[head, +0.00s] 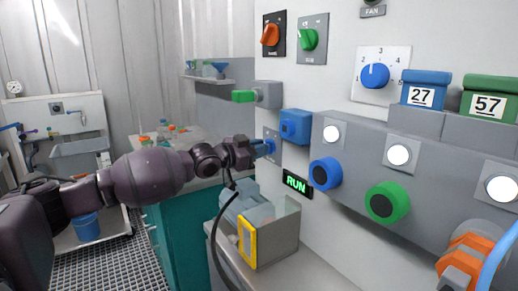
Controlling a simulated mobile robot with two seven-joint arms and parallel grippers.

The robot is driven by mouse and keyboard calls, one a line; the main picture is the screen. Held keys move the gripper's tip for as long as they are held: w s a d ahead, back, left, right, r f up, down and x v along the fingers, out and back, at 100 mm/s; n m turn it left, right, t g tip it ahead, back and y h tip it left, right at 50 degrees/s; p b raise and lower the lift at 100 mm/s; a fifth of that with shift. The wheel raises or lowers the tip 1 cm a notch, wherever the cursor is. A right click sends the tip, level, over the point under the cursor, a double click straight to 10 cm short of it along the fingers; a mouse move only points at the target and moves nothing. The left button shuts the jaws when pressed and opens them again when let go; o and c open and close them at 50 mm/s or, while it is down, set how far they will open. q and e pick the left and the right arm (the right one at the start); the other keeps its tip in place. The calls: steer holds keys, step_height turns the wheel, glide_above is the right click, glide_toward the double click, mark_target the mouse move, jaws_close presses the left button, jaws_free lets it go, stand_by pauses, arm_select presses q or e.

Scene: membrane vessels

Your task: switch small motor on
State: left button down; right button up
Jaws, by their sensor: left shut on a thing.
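My left gripper (254,149) reaches in from the left and is shut on a small blue switch handle (268,146). The handle sits on a grey plate (273,137) on the pale panel, and the gripper partly hides it. A black sign (297,184) to the right of the motor shows RUN in lit green letters. My right gripper is not in view.
A blue box (296,126) and a green-ended grey fitting (257,95) stick out of the panel close to my gripper. Blue (325,173) and green (387,202) round ports stand to the right. A black cable (217,240) hangs below my gripper.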

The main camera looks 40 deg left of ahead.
arm_select(q)
steer(key=shift+r+m, duration=0.1)
steer(key=shift+m, duration=1.1)
steer(key=c, duration=1.1)
jaws_free()
steer(key=shift+c, duration=0.2)
steer(key=shift+s+p, duration=0.1)
steer(key=shift+p, duration=0.2)
